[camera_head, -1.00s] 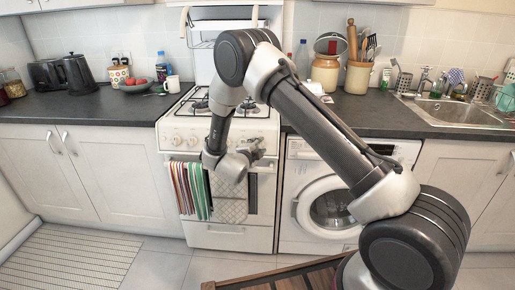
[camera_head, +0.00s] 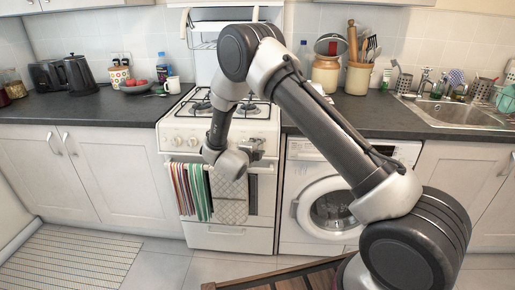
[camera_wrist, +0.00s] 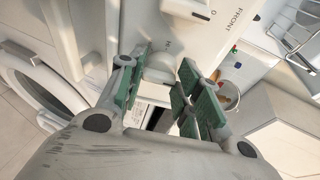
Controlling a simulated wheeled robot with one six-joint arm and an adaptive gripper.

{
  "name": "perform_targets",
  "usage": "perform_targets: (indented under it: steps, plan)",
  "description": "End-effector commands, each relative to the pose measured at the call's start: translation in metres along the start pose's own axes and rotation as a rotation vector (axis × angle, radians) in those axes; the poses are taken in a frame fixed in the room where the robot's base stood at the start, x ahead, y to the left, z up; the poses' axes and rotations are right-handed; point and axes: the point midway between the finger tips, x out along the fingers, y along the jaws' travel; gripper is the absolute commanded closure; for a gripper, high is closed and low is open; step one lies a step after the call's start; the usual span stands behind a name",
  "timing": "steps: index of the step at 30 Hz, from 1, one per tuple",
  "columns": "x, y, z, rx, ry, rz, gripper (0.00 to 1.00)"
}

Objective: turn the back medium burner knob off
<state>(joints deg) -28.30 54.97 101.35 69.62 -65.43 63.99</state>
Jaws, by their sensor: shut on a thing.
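The white stove (camera_head: 173,133) stands in the middle of the head view, with a row of pale knobs along its front panel. My gripper (camera_head: 258,148) is at the right part of that panel. In the wrist view, my gripper (camera_wrist: 158,70) has its green-padded fingers on either side of a white knob (camera_wrist: 160,62), shut on it. The fingers partly hide the knob. A label beside it is partly covered and hard to read, so I cannot tell for sure which burner it serves.
A panel label reading FRONT (camera_wrist: 234,18) is beside another control in the wrist view. Striped and checked towels (camera_head: 190,190) hang on the oven rail below. The washer (camera_head: 335,205) stands right of the stove. Dark counters (camera_head: 75,108) flank it.

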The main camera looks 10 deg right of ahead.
Motion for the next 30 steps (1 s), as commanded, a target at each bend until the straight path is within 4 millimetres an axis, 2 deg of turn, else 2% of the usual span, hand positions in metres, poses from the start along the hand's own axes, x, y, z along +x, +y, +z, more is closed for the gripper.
perform_targets:
  steps: [1,4,13,16,20,30]
  plan:
    - [0.000,0.002,-0.001,-0.001,0.001,0.003,0.61]
    - [0.000,0.001,-0.001,-0.001,0.001,0.003,0.44]
    - [-0.001,0.001,0.000,-0.001,0.000,0.001,0.44]
    - [-0.007,0.001,0.000,-0.002,-0.001,0.001,0.44]
    - [-0.028,0.001,0.001,-0.002,-0.002,0.001,0.44]
    - [-0.100,0.001,0.000,-0.003,-0.003,0.001,0.44]
